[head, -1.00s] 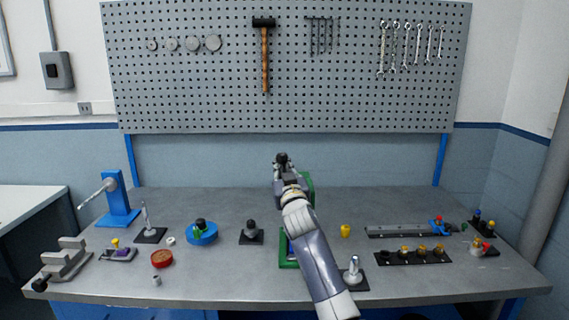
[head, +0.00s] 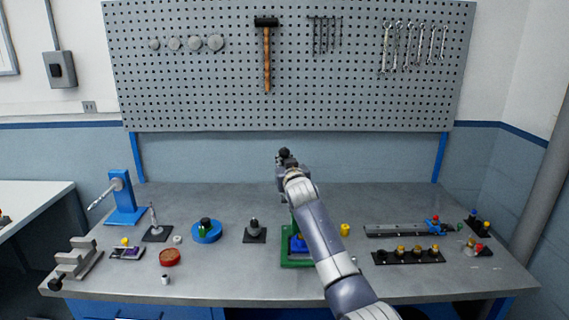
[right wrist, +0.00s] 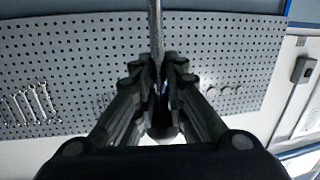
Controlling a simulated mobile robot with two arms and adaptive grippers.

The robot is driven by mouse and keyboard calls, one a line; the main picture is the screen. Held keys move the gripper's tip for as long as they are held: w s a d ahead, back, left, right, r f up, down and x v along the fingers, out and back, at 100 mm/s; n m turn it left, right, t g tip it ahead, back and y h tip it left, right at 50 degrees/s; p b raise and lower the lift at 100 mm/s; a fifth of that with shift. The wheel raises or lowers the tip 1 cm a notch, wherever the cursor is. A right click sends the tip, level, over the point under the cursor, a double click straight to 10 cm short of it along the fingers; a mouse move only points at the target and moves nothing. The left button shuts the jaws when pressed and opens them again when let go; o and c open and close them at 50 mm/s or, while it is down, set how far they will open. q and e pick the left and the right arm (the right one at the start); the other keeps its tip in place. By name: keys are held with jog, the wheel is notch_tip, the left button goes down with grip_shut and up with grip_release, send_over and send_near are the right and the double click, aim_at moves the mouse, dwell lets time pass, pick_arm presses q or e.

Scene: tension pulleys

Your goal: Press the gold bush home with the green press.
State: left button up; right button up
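The green press (head: 288,261) stands on the bench with a blue part (head: 297,243) on its base. My right forearm hides most of its column. My right gripper (head: 286,160) is raised above the press, at a dark ball knob (head: 284,152). In the right wrist view, its fingers (right wrist: 159,85) close in on both sides of a grey rod, the press lever (right wrist: 155,35). The knob end is partly hidden between the fingers. A yellow-gold bush (head: 345,229) stands alone right of the press. I cannot tell whether another bush sits inside the press. My left gripper is not in view.
Left of the press stand a dark post on a plate (head: 254,232), a blue round fixture (head: 206,233) and a red dish (head: 169,257). On the right are a long rail (head: 390,230) and a black strip with several gold pieces (head: 408,256). A pegboard (head: 340,80) rises behind.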

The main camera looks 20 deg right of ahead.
jog(key=o, duration=0.3)
jog(key=shift+w+r, duration=0.1)
jog(key=shift+r, duration=0.5)
jog(key=shift+o, duration=0.2)
jog(key=shift+w+f, duration=0.1)
jog(key=shift+f, duration=0.15)
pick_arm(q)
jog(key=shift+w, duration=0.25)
pick_arm(e)
jog(key=shift+s+f, duration=0.15)
jog(key=shift+s, duration=0.65)
jog(key=s+a+r, duration=0.1)
jog(key=s, duration=0.9)
jog(key=shift+s, duration=0.2)
